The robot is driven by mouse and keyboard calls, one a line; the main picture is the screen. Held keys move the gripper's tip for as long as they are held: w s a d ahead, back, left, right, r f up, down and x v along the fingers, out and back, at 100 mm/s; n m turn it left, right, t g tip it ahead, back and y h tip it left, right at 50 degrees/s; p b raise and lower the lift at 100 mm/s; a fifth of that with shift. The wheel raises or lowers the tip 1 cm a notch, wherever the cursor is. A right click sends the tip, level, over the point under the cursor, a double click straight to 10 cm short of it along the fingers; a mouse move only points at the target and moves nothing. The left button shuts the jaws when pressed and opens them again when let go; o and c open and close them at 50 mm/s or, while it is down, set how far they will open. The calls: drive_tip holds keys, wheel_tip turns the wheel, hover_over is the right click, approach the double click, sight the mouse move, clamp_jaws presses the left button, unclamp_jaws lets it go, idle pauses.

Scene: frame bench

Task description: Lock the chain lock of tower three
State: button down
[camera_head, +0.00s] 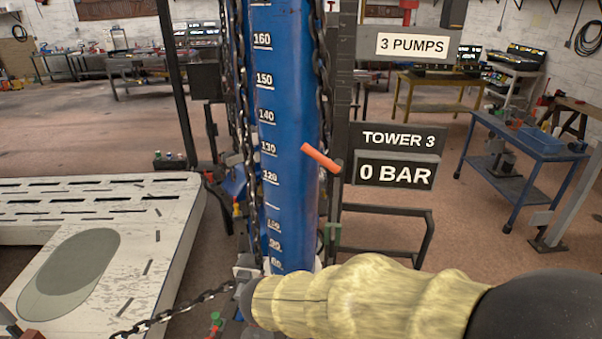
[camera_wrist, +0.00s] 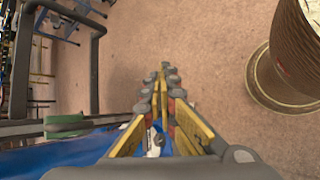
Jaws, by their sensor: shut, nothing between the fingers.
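Tower three is a blue column (camera_head: 285,120) with a white number scale, in the middle of the head view. Dark chains (camera_head: 322,75) hang along both its sides. An orange-red bar (camera_head: 320,158) sticks out on its right side; I cannot tell whether it belongs to the chain lock. A grey block (camera_head: 246,266) sits at the tower's foot, near a slanting chain (camera_head: 170,315). My arm crosses in front of the foot and hides part of it. My gripper (camera_wrist: 164,70) is shut and empty in the wrist view, with the blue tower (camera_wrist: 90,150) below it in the picture.
Signs reading TOWER 3 (camera_head: 398,138) and 0 BAR (camera_head: 395,172) stand right of the tower. A white slotted platform (camera_head: 150,230) lies at left. A dark frame rail (camera_head: 428,235) and a blue bench (camera_head: 520,140) stand at right. Open brown floor lies between.

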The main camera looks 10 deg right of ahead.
drive_tip(key=w+a+r+n+t+h, duration=0.1)
drive_tip(key=w+a+r+n+t, duration=0.25)
drive_tip(key=w, duration=0.25)
drive_tip(key=w+a+r+n+t+h, duration=0.2)
drive_tip(key=w+r+n+t, duration=0.15)
drive_tip(key=w, duration=0.25)
drive_tip(key=w+a+r+n+t+h, duration=0.1)
drive_tip(key=w+a+r+n+t, duration=0.15)
drive_tip(key=w+t, duration=0.35)
drive_tip(key=w+a+r+t, duration=0.2)
drive_tip(key=a+r, duration=0.3)
drive_tip(key=r, duration=0.3)
drive_tip(key=shift+w+r+t+p, duration=0.2)
drive_tip(key=shift+r+t+p, duration=0.1)
drive_tip(key=shift+t, duration=0.2)
drive_tip(key=shift+d+n, duration=0.1)
drive_tip(key=shift+n, duration=0.15)
drive_tip(key=w+d+r, duration=0.6)
drive_tip(key=d, duration=0.1)
drive_tip(key=shift+w+r, duration=0.15)
drive_tip(key=shift+r, duration=0.1)
drive_tip(key=shift+d, duration=0.1)
